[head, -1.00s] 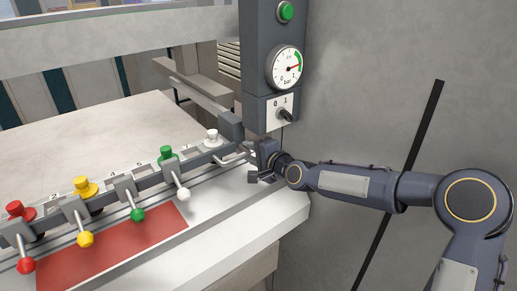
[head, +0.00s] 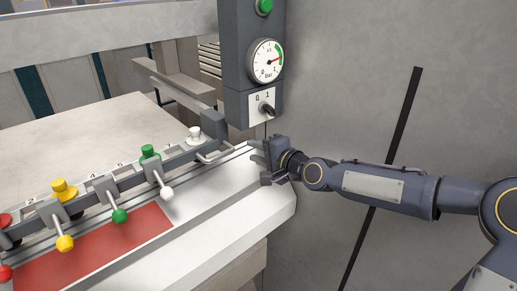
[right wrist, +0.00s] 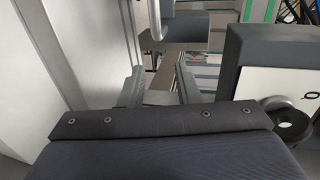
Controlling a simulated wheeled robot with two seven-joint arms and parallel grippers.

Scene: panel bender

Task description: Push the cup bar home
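The cup bar (head: 90,194) is a long dark grey bar running from lower left to a block beside the control column. It carries red, yellow (head: 63,190), green (head: 149,153) and white (head: 195,135) cups, with ball-ended levers in front. A pale bent handle (head: 213,156) sticks out near its right end. My right gripper (head: 262,168) is right of this handle, apart from it, over the machine's edge. In the right wrist view its two fingers (right wrist: 158,82) stand apart with nothing gripped between them. My left gripper is out of view.
The control column (head: 250,60) stands behind my right gripper, with a green button, a pressure gauge (head: 266,61) and a 0/1 switch (head: 267,109). A red mat (head: 95,247) lies on the white bed (head: 220,205). A grey wall is at right.

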